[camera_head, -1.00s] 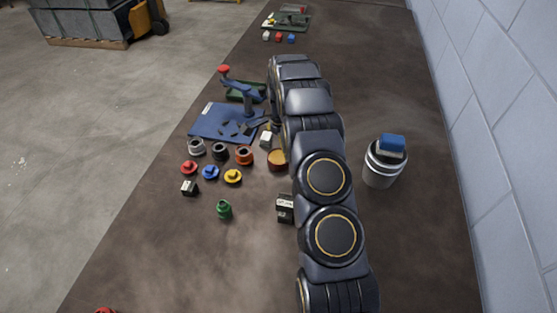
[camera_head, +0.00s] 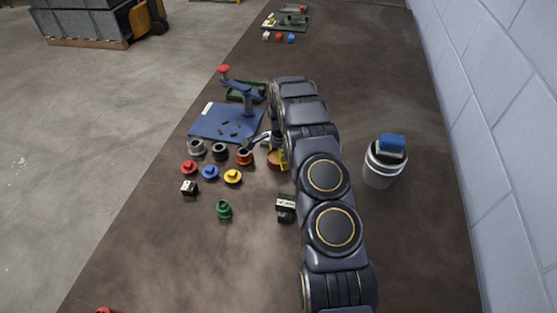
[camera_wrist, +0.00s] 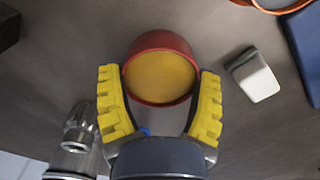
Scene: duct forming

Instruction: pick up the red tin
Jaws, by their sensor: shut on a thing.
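The red tin (camera_wrist: 160,76) is a round red container with a dull yellow-orange top. In the head view, the tin (camera_head: 274,162) is on the brown table, partly covered by my gripper (camera_head: 279,152). In the wrist view, the yellow padded fingers of my gripper (camera_wrist: 158,90) stand on either side of the tin. The gripper is shut on the tin. I cannot tell any clear gap between the tin and the table.
An orange ring (camera_head: 244,156) is close left of the tin. A pale block (camera_wrist: 255,75) lies right of it in the wrist view. A blue board (camera_head: 205,123) with a lever tool is beyond. A black box (camera_head: 285,208) is nearer. A grey canister (camera_head: 382,168) stands right.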

